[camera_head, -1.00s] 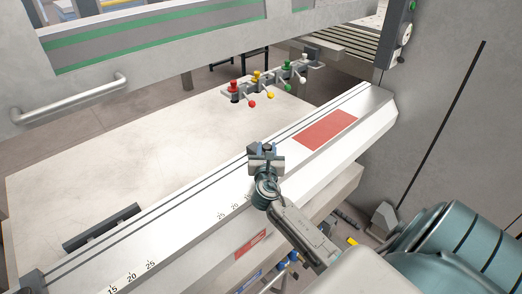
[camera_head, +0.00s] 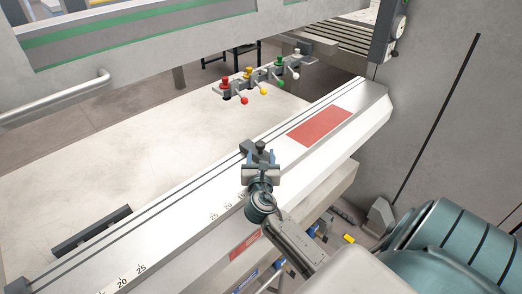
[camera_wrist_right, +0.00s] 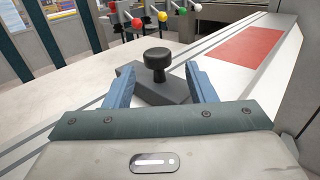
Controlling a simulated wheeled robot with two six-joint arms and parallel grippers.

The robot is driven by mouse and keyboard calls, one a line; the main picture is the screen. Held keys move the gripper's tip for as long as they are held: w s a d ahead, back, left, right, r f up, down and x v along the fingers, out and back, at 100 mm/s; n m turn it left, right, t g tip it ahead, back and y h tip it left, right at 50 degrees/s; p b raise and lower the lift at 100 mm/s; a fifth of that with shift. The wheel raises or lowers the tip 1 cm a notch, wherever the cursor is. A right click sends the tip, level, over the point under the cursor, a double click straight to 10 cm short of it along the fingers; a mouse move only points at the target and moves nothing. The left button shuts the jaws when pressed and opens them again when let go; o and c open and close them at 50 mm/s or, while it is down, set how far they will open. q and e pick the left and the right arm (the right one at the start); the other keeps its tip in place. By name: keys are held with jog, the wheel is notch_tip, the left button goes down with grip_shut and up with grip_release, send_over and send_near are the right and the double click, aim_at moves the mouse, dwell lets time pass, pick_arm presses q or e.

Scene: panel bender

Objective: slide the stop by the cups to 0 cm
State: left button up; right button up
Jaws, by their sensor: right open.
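The stop is a dark grey block with a black round knob on top. It sits on the white ruled beam in the head view (camera_head: 250,148) and fills the middle of the right wrist view (camera_wrist_right: 158,88). My right gripper (camera_head: 259,163) is open, with its blue fingers (camera_wrist_right: 158,90) on either side of the stop and its knob. I cannot tell whether the fingers touch the block. The scale on the beam (camera_head: 226,208) shows 25 and 20 to the left of my gripper; the zero mark cannot be made out. My left gripper is not in view.
A row of red, yellow, green and white knobbed fittings (camera_head: 262,82) stands behind the beam. A red panel (camera_head: 320,127) lies on the beam to the right. A dark bar (camera_head: 92,230) lies along the pale table (camera_head: 130,150). A grey machine wall (camera_head: 445,100) rises at right.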

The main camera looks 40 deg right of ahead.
jog(key=b+v, duration=0.1)
jog(key=v, duration=0.4)
jog(key=shift+s+a, duration=0.1)
jog(key=shift+a, duration=0.05)
dwell(0.3)
